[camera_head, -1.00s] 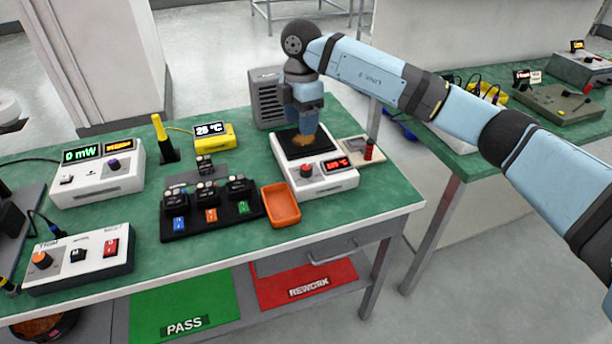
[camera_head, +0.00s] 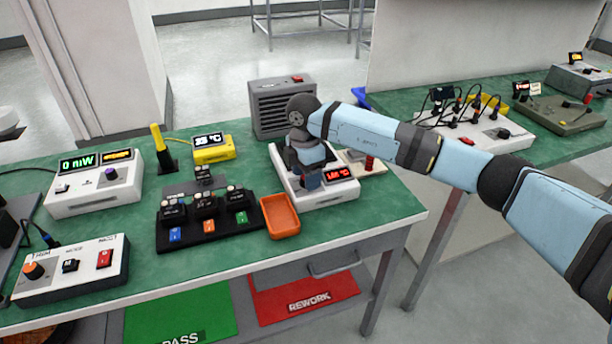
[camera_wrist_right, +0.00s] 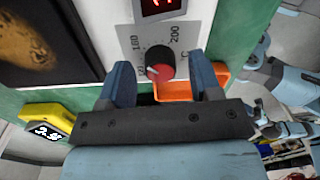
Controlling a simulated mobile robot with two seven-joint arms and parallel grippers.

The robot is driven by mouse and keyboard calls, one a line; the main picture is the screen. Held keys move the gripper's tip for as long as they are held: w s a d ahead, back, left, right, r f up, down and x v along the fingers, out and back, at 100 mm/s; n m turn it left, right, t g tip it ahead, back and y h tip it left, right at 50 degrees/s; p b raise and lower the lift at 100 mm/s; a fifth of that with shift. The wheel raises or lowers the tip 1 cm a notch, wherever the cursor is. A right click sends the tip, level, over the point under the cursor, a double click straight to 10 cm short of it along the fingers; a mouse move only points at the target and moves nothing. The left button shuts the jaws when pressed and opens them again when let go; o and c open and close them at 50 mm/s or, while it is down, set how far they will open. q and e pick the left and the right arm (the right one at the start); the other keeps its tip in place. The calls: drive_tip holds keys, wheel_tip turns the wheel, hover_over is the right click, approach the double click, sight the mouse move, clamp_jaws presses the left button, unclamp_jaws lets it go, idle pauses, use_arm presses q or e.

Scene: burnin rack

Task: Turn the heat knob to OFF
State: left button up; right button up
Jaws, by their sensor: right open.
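The heat knob (camera_wrist_right: 160,66) is a round red-topped dial on a dark base, on the white front panel of the hot plate (camera_wrist_right: 190,12). Its pale pointer mark faces left in the right wrist view, toward a number partly hidden at the scale's end. My right gripper (camera_wrist_right: 163,80) is open, with one blue finger on each side of the knob and visible gaps. In the head view, my right gripper (camera_head: 311,179) is over the front of the hot plate (camera_head: 328,199) and hides the knob. My left gripper is out of view.
An orange tray (camera_head: 280,215) stands close left of the hot plate. A grey vented box (camera_head: 283,108) stands behind it. A small board with a red part (camera_head: 370,162) is close right. A black fixture with several modules (camera_head: 208,226) is further left.

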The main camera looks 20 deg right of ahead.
drive_tip(key=c, duration=0.9)
drive_tip(key=shift+c, duration=0.2)
